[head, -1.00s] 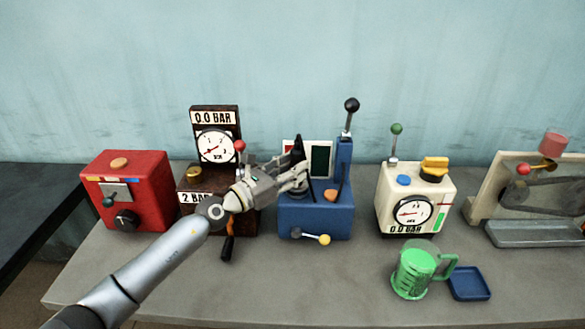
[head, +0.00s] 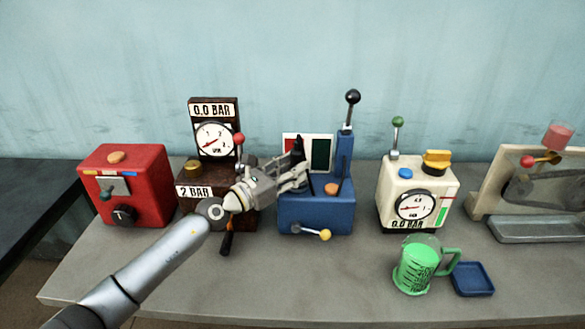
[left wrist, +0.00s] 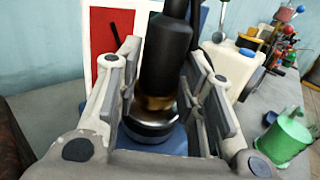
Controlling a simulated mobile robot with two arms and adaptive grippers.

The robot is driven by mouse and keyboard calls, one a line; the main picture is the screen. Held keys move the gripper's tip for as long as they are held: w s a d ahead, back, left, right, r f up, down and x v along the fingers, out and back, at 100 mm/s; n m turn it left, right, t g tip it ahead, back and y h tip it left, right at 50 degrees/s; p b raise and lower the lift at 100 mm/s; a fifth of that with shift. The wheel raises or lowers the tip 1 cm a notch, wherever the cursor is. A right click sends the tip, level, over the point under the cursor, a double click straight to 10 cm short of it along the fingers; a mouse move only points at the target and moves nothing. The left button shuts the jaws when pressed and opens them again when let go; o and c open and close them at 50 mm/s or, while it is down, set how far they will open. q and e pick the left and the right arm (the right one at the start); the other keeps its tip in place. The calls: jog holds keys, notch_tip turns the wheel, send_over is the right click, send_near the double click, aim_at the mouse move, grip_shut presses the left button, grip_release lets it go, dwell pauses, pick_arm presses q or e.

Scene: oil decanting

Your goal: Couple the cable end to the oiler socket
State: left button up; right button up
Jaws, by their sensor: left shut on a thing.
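A black cylindrical cable end (left wrist: 168,52) with a brass-coloured lower part stands upright between the fingers of my left gripper (left wrist: 168,92) in the left wrist view. Its lower end meets a round silver and dark metal socket (left wrist: 150,130) on the blue machine (head: 315,212); I cannot tell whether it is fully seated. In the head view my left gripper (head: 301,176) is over the left part of the blue machine's top, shut on the cable end (head: 298,146), which shows as a small dark shape. My right gripper is not in view.
On the grey table (head: 330,275) stand a red box (head: 143,200), a brown gauge unit (head: 213,105), a cream gauge machine (head: 385,193) and a belt rig (head: 490,190). A green jug (head: 415,268) and blue tray (head: 473,280) are at front right. The blue machine has a tall lever (head: 352,97).

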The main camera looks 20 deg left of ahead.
pick_arm(q)
jog(key=shift+f+b, duration=0.45)
jog(key=shift+f, duration=0.2)
jog(key=o, duration=1.2)
jog(key=shift+d, duration=0.1)
jog(key=v, duration=1.2)
jog(key=shift+w, duration=0.1)
jog(key=shift+r, duration=0.15)
